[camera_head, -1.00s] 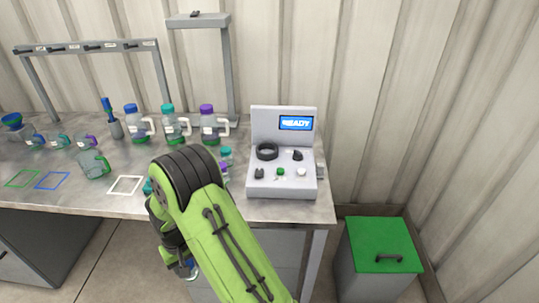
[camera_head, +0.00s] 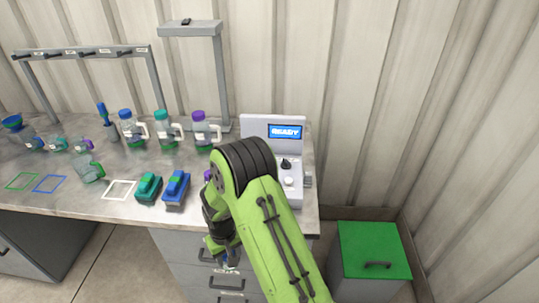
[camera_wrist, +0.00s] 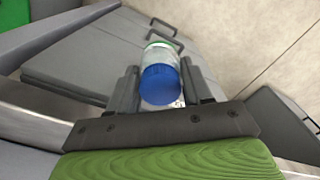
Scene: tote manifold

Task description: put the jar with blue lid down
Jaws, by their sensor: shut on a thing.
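The jar with blue lid (camera_wrist: 161,84) is in the wrist view, between the two dark fingers of my gripper (camera_wrist: 160,70). Its blue end faces the camera; a clear body and a green band show beyond. My gripper is shut on it. In the head view my gripper (camera_head: 227,260) hangs low in front of the bench's front edge, below the bench top (camera_head: 110,165). The jar is barely visible there, mostly hidden by my arm.
On the bench stand several handled bottles (camera_head: 168,130), a green block-like device (camera_head: 148,188) and a blue one (camera_head: 176,187). A white square outline (camera_head: 119,190) is empty. A console (camera_head: 273,128) reads READY, partly behind my arm. A green-lidded bin (camera_head: 373,250) stands right.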

